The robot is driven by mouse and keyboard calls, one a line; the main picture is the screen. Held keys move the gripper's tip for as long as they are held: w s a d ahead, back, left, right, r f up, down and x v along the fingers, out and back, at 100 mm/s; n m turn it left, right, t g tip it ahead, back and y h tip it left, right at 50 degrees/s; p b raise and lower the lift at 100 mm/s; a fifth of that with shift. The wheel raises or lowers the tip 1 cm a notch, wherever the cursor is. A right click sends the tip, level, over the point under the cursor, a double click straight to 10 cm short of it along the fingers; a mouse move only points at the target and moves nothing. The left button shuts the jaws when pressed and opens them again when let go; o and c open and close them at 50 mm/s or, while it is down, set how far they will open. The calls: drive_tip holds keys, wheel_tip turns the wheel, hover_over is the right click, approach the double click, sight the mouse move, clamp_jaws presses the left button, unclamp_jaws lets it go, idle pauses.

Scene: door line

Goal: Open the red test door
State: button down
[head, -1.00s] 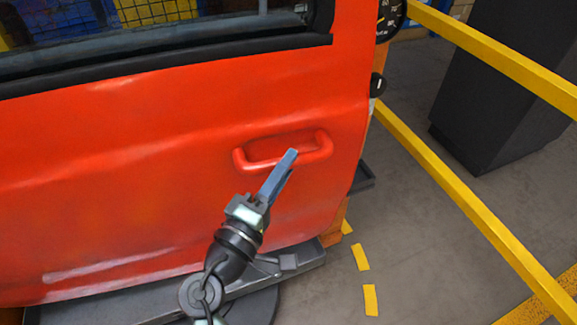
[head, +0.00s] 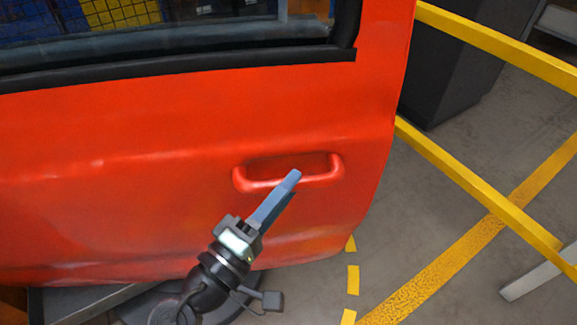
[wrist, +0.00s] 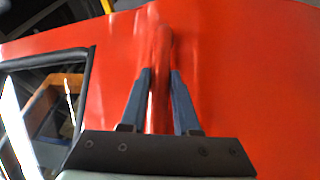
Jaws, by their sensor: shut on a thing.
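The red test door (head: 130,190) fills the left and middle of the head view, with a black-trimmed window at its top. Its red pull handle (head: 322,180) sits in front of a shallow recess near the door's right edge. My gripper (head: 293,175) reaches up from below, with its blue-grey fingers at the middle of the handle bar. In the wrist view my gripper (wrist: 160,75) has one finger on each side of the handle (wrist: 159,50), shut on it. The door's left edge is out of the head view.
Yellow rails (head: 470,182) run along the right side, past the door's free edge. A dark cabinet (head: 450,60) stands behind them. The grey floor (head: 440,235) at lower right is open, with yellow markings (head: 445,260).

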drive_tip(key=shift+m+g+h, duration=0.3)
drive_tip(key=shift+h, duration=0.2)
drive_tip(key=s, duration=0.4)
drive_tip(key=shift+d+f, duration=0.1)
drive_tip(key=shift+d, duration=0.1)
drive_tip(key=c, duration=0.7)
unclamp_jaws()
drive_tip(key=shift+d, duration=0.1)
drive_tip(key=shift+o, duration=0.2)
drive_tip(key=v, duration=1.3)
